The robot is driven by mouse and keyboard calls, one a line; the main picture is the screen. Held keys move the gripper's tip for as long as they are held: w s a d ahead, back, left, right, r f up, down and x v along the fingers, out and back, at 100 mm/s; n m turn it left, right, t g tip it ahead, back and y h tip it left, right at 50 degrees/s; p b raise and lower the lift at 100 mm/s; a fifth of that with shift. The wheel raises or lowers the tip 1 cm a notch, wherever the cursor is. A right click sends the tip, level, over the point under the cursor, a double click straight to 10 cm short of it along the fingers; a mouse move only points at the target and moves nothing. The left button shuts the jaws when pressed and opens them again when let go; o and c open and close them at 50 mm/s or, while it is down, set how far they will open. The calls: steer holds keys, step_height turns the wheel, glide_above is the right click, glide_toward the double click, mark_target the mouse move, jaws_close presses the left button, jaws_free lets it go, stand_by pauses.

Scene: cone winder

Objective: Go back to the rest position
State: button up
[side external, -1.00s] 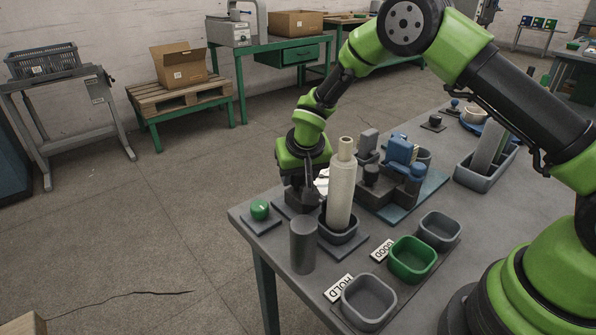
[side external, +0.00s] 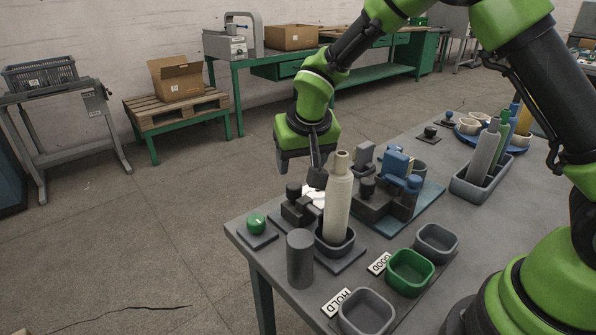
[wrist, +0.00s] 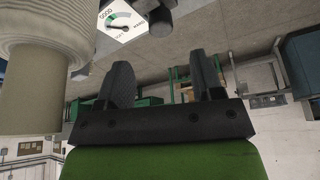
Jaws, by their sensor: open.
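My gripper (side external: 318,178) hangs above the table's back left part, just behind and left of a tall pale cone (side external: 338,205). In the wrist view its two dark fingers (wrist: 164,82) stand apart with nothing between them. The cone stands upright in a dark grey cup (side external: 335,243), and its ribbed side shows large at the left of the wrist view (wrist: 38,85). Below the gripper is a dark block with a black knob (side external: 297,203), clear of the fingers. A white dial gauge (wrist: 122,24) with a needle shows in the wrist view; the cone partly hides it in the side view.
A dark cylinder (side external: 300,258) and a green button (side external: 257,222) stand near the left table edge. Grey (side external: 366,312) and green (side external: 409,272) bins are in front. A blue-based fixture (side external: 425,197) and a tray of cones (side external: 465,190) stand right. Air above the table's left is open.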

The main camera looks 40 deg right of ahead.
steer(key=shift+s+r, duration=0.15)
steer(key=shift+r, duration=0.15)
steer(key=s+d+r+t+y, duration=0.2)
steer(key=s+r, duration=1.3)
steer(key=s, duration=0.1)
steer(key=s+a+t+y, duration=0.1)
steer(key=s, duration=0.8)
steer(key=shift+a+r+n+y, duration=0.15)
steer(key=shift+a+n+y, duration=0.15)
steer(key=shift+a, duration=0.1)
steer(key=shift+w, duration=0.2)
steer(key=w+d+f, duration=0.3)
steer(key=w+d, duration=0.1)
steer(key=w, duration=0.5)
steer(key=w+d+f, duration=0.3)
steer(key=w+d, duration=0.1)
steer(key=w, duration=0.5)
steer(key=w+d+f, duration=0.3)
steer(key=w+d, duration=0.1)
steer(key=w, duration=0.6)
steer(key=shift+d+f, duration=0.2)
steer(key=shift+w, duration=0.1)
